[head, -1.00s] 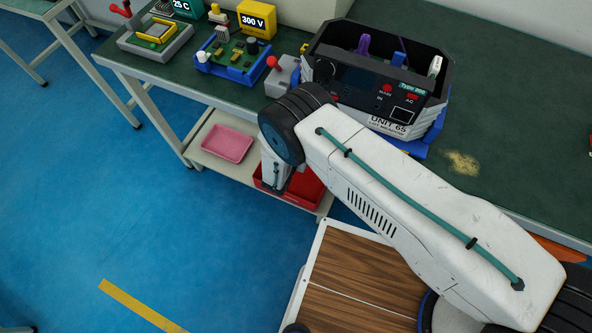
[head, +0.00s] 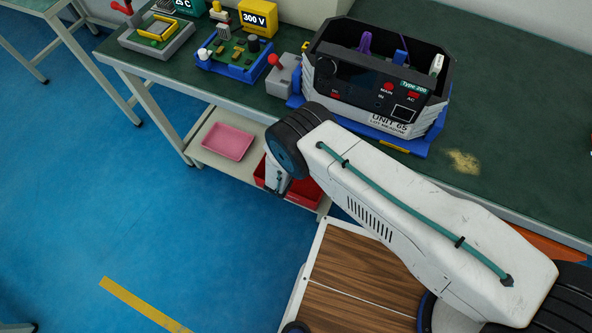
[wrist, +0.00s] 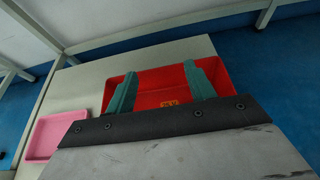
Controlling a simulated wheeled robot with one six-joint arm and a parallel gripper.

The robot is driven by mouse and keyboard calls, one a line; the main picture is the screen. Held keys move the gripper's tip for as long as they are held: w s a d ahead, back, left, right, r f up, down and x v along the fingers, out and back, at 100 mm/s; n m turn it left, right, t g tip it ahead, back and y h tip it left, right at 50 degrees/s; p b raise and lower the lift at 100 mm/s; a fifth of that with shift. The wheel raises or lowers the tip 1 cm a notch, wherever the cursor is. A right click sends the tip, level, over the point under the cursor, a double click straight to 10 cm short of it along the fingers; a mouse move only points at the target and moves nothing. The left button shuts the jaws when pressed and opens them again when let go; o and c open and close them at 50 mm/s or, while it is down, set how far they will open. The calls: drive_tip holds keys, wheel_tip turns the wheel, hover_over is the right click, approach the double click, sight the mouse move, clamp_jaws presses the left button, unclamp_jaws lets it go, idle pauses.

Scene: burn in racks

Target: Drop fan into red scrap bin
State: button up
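The red scrap bin (wrist: 158,82) sits on the lower shelf under the bench. In the head view, the red bin (head: 308,190) is partly hidden behind my arm. In the wrist view, my gripper (wrist: 160,75) points at the bin, its two teal fingers wide apart over it. Bin floor and wall show between the fingers, with nothing held. A small yellow marking or item (wrist: 170,104) shows low in the bin, partly cut off by the gripper body; I cannot tell what it is. I cannot make out a fan in any view.
A pink tray (head: 227,141) lies left of the bin on the pale shelf (head: 200,163). Above, the green bench carries an open unit labelled Unit 65 (head: 340,75) on a blue base, a red-lever box (head: 283,78) and test boards. Blue floor is clear at left.

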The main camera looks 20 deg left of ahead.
drive_tip(key=v, duration=0.7)
drive_tip(key=shift+s, duration=0.4)
drive_tip(key=shift+r, duration=0.15)
